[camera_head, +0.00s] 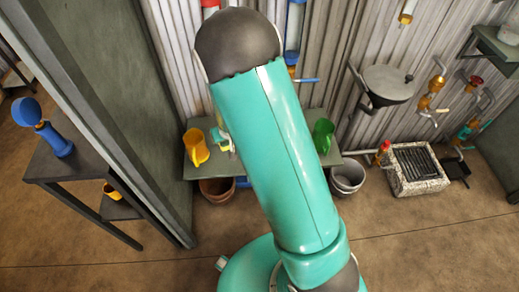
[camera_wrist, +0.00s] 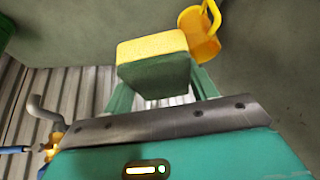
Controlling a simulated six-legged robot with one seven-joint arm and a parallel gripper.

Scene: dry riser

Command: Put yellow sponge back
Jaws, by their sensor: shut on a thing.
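The sponge, yellow on one face (camera_wrist: 150,46) and green on the other, sits between the fingers of my gripper (camera_wrist: 158,80) in the wrist view. My gripper is shut on it. In the head view, a small part of the sponge (camera_head: 224,147) shows at the left edge of my teal arm, near a yellow jug (camera_head: 196,148). My arm hides most of the gripper there. The jug also shows in the wrist view (camera_wrist: 203,45), just beyond the sponge. I cannot tell whether the sponge touches the table.
The jug and a green jug (camera_head: 323,135) stand on a grey-green table (camera_head: 188,171) against the corrugated wall. A brown pot (camera_head: 217,190) and a grey bucket (camera_head: 347,177) are at floor level. A partition (camera_head: 110,100) stands at left. The floor at right front is clear.

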